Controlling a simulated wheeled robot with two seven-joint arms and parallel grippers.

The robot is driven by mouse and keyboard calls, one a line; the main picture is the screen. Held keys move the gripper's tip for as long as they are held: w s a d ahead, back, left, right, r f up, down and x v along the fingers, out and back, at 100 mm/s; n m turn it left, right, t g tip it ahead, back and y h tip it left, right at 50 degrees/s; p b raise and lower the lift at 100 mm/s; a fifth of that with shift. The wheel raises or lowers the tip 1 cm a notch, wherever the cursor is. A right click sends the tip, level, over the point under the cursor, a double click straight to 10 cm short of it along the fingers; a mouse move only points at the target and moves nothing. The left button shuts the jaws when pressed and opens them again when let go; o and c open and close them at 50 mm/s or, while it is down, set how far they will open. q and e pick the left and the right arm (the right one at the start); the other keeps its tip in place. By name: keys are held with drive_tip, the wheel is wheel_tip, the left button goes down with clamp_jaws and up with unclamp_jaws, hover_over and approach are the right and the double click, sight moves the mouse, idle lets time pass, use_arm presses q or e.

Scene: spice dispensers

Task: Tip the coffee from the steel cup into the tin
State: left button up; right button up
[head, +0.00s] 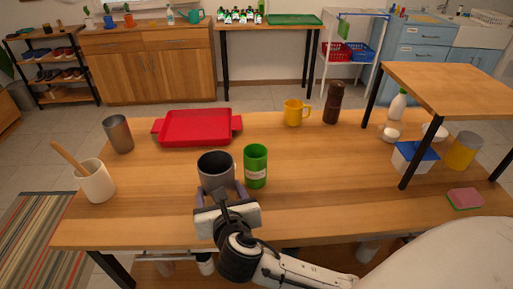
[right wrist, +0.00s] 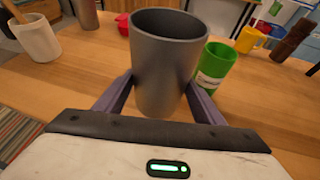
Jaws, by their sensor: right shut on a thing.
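A dark grey metal cup (head: 216,168) stands upright between the fingers of my right gripper (head: 221,193), which is shut on it. The cup fills the middle of the right wrist view (right wrist: 167,60). Its inside is dark, and I cannot make out the coffee. I cannot tell whether its base touches the table. A green tin (head: 256,166) with a pale label stands upright and open just right of the cup, apart from it. It also shows in the right wrist view (right wrist: 215,66), partly behind my finger. My left gripper is not in view.
A steel tumbler (head: 118,134) and a white crock (head: 95,181) with a wooden spoon stand left. A red tray (head: 197,128) lies behind the cup. A yellow mug (head: 294,113) and brown grinder (head: 333,102) stand at the back.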

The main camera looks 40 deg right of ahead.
drive_tip(key=f, duration=0.1)
drive_tip(key=w+d+f, duration=0.1)
drive_tip(key=w+f, duration=0.1)
drive_tip(key=shift+w+d+f, duration=0.2)
drive_tip(key=shift+d+f, duration=0.1)
drive_tip(key=shift+d, duration=0.05)
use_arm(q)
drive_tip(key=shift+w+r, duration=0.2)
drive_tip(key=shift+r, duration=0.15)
use_arm(e)
drive_tip(key=shift+f, duration=0.1)
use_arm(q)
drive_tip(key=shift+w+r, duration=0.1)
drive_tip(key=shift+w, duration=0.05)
use_arm(e)
drive_tip(key=shift+y, duration=0.4)
